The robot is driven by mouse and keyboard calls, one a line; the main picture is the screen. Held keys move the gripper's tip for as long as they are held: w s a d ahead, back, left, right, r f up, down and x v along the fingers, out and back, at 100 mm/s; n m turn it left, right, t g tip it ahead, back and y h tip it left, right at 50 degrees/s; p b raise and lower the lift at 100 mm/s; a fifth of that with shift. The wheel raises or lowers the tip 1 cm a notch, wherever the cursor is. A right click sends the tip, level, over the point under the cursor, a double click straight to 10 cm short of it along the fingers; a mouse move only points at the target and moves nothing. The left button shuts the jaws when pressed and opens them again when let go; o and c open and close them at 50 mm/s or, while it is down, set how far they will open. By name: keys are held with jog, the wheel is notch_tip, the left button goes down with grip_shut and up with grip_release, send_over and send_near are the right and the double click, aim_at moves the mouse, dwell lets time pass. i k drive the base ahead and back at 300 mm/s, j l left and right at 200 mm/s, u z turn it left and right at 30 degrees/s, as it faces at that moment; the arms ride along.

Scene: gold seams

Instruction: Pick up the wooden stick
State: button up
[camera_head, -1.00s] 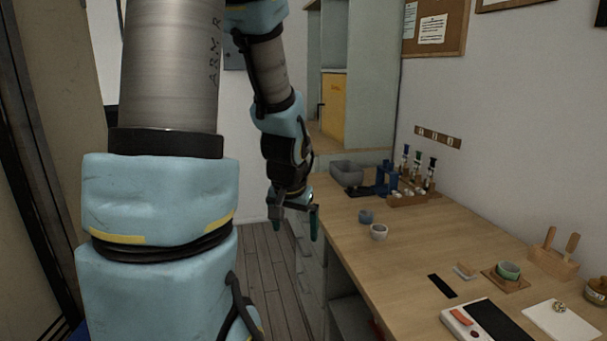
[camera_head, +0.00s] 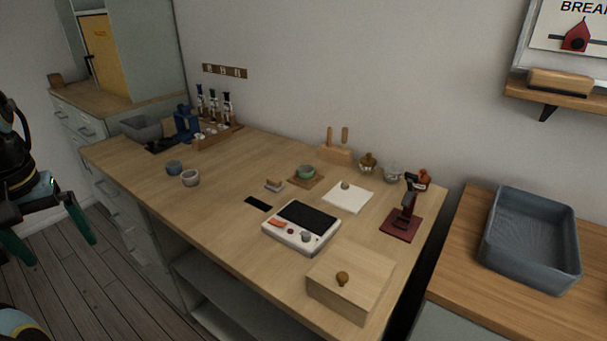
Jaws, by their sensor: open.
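Two upright wooden sticks (camera_head: 330,138) stand in a light wooden block holder (camera_head: 336,155) at the back of the workbench, near the wall. I cannot tell which one the task means. My gripper (camera_head: 60,250) is at the far left edge, beside the bench and over the floor. Its two green fingers are apart and nothing is between them. It is far from the sticks.
A grey tray (camera_head: 530,240) sits on the right counter.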

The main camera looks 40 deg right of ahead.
aim_at(344, 131)
jog(key=z, duration=1.35)
jog(key=u, duration=0.4)
